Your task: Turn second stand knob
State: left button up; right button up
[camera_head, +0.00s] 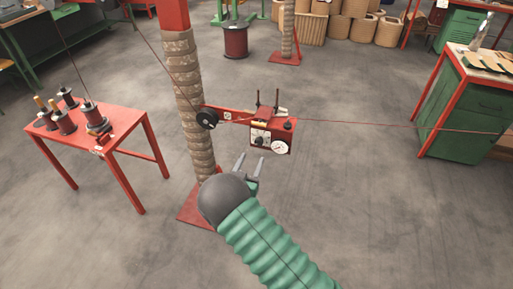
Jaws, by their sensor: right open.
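A red post wrapped in brown material (194,105) stands left of the middle on a red floor plate. A red arm reaches right from it to a red box (282,135) with a white round gauge (278,147) and a small dark knob (259,140) on its front. A black wheel (207,118) sits where the arm meets the post. My right gripper (250,164) is open and empty, just below and left of the box, with its fingers pointing up toward it. It appears apart from the knob, though depth is hard to judge. My left gripper is not in view.
A thin wire (370,124) runs from the box to the right. A red table (128,122) with spools stands left, a green cabinet (462,122) right. A second wrapped post (288,30) and a red spool (236,42) stand behind. The floor between is clear.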

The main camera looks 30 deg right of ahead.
aim_at(258, 143)
jog(key=x, duration=0.6)
jog(key=shift+w+r+b, duration=0.25)
jog(key=shift+w+b, duration=0.05)
jog(key=shift+w, duration=0.05)
jog(key=shift+w+d+f, duration=0.1)
jog(key=shift+w+d, duration=0.25)
jog(key=shift+d, duration=0.35)
jog(key=shift+a, duration=0.15)
grip_shut()
